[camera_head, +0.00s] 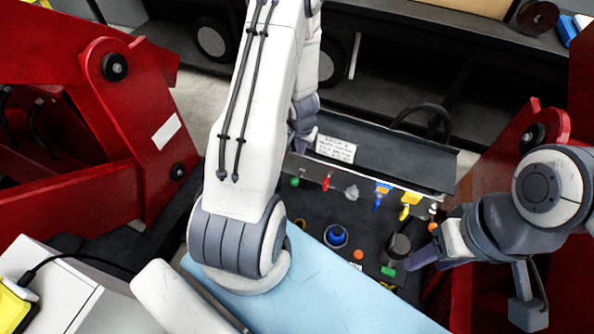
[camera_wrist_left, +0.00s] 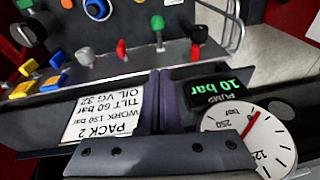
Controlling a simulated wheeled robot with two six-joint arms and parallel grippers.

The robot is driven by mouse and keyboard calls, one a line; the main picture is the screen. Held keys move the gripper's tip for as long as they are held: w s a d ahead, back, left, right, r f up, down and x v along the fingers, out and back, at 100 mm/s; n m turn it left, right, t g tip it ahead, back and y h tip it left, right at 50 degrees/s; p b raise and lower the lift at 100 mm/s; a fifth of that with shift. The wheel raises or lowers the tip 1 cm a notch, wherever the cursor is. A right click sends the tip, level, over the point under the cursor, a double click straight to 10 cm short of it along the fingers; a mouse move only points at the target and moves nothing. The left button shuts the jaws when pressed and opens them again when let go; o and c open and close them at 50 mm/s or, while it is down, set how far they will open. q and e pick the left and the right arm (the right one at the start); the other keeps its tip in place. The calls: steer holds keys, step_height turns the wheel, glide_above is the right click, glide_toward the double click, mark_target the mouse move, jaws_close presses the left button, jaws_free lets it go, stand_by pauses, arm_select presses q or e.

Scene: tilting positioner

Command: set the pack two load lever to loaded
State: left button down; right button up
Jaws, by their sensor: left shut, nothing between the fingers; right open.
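The pack two panel (camera_head: 360,181) carries a row of levers: green (camera_head: 295,182), red (camera_head: 326,183), grey (camera_head: 351,192), blue (camera_head: 378,201) and yellow (camera_head: 405,211). I cannot read which is the load lever. The left wrist view shows the green (camera_wrist_left: 157,24), red (camera_wrist_left: 121,48) and grey (camera_wrist_left: 85,56) levers upside down, beyond my left gripper (camera_wrist_left: 165,90). That gripper is shut and empty, at the panel's back edge between the PACK 2 label (camera_wrist_left: 103,112) and the pump display (camera_wrist_left: 218,92). My right gripper (camera_head: 422,262) is open beside a dark cylinder (camera_head: 396,248).
The pump display reads 10 bar, beside a round gauge (camera_wrist_left: 255,140). Red machine frames (camera_head: 130,120) stand at both sides. A blue-ringed knob (camera_head: 336,236) and small coloured buttons lie in front of the levers. A light blue surface (camera_head: 320,295) is nearest me.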

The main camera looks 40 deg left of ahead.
arm_select(q)
steer(key=b, duration=0.7)
glide_above(297, 178)
steer(key=w, duration=0.2)
steer(key=s+d+x, duration=0.1)
steer(key=s+x, duration=0.1)
steer(key=x, duration=0.8)
steer(key=shift+s+d+f+b, duration=0.1)
steer(key=shift+s+f+b, duration=0.3)
steer(key=shift+f+b, duration=0.6)
steer(key=shift+s+f+b, duration=0.4)
steer(key=shift+f+b, duration=0.25)
steer(key=shift+b, duration=0.6)
